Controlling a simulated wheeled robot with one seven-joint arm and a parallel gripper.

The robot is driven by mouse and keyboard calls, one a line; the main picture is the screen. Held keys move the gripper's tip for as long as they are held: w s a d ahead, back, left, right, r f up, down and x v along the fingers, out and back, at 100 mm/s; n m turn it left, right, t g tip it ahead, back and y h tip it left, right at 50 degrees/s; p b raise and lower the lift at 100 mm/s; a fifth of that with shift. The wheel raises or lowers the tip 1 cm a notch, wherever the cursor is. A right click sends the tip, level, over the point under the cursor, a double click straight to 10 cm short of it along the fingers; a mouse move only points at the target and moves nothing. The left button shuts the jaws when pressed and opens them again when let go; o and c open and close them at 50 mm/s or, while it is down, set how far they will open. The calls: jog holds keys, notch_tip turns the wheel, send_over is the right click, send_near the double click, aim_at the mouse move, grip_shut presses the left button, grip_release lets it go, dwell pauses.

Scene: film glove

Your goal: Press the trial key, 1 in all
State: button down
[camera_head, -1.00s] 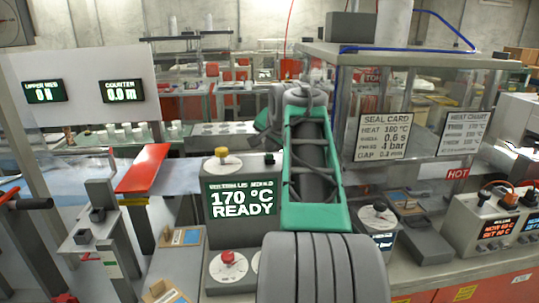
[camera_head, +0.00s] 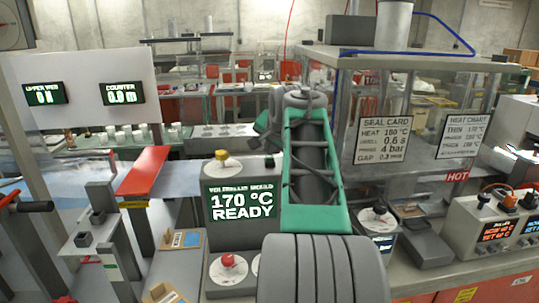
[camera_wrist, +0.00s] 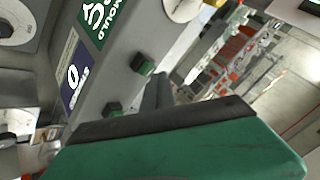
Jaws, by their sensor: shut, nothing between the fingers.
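A grey control box (camera_head: 240,222) stands in the middle of the head view, its screen reading 170 °C READY. The wrist view shows a grey housing with two small dark-green keys, one upper (camera_wrist: 145,67) and one lower (camera_wrist: 113,108). I cannot read which is the trial key. My gripper (camera_wrist: 160,90) shows in the wrist view as narrow grey fingers, shut and empty, to the right of the keys. I cannot tell the gap between fingertips and keys. In the head view my arm hides most of the gripper and part of the box.
A yellow knob (camera_head: 222,155) tops the control box, and a red knob (camera_head: 228,260) sits below its screen. A red sloped plate (camera_head: 144,172) is at left. A glass-sided cabinet (camera_head: 395,54) and a HOT sign (camera_head: 457,176) stand at right.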

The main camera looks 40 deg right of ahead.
aim_at(270, 158)
jog(key=shift+r, duration=0.45)
notch_tip(270, 158, up, 5)
jog(key=p, duration=0.4)
jog(key=shift+p, duration=0.35)
